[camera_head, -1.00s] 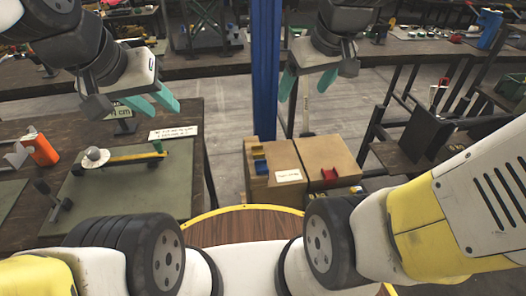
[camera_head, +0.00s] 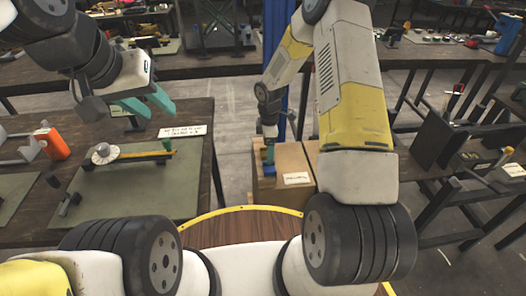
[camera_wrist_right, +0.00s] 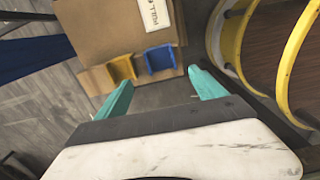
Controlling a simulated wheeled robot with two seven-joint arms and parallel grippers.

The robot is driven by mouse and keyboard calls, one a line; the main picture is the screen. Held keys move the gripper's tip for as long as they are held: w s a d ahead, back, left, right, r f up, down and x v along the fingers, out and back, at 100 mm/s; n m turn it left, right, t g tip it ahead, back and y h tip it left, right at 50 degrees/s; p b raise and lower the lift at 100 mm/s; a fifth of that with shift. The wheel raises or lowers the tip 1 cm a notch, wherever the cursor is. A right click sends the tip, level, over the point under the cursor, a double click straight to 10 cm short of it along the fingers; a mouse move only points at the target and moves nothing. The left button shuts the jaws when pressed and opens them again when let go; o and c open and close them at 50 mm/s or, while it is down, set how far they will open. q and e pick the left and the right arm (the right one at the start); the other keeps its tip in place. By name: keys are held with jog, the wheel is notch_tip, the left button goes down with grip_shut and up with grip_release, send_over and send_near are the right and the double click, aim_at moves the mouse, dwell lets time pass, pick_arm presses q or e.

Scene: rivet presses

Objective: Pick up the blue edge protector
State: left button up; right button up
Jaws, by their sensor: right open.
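The blue edge protector (camera_wrist_right: 159,58) is a small U-shaped piece at the edge of a cardboard box (camera_wrist_right: 115,25) in the right wrist view. A similar yellow edge protector (camera_wrist_right: 121,68) sits just left of it. My right gripper (camera_wrist_right: 160,78) is open, its teal fingers apart; in that picture the blue piece lies just beyond the gap between the fingertips, and nothing is held. My left gripper (camera_head: 148,103) appears open and empty above the left workbench.
The box carries a white label (camera_head: 297,178). A yellow-rimmed round wooden surface (camera_wrist_right: 300,55) lies close to the right in the wrist view. The left workbench (camera_head: 205,120) holds a green mat and an orange item (camera_head: 52,144). A blue post (camera_head: 275,60) stands behind the box.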

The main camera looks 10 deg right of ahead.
aim_at(268, 170)
notch_tip(268, 170, down, 9)
jog(key=shift+f, duration=0.1)
jog(key=c, duration=1.5)
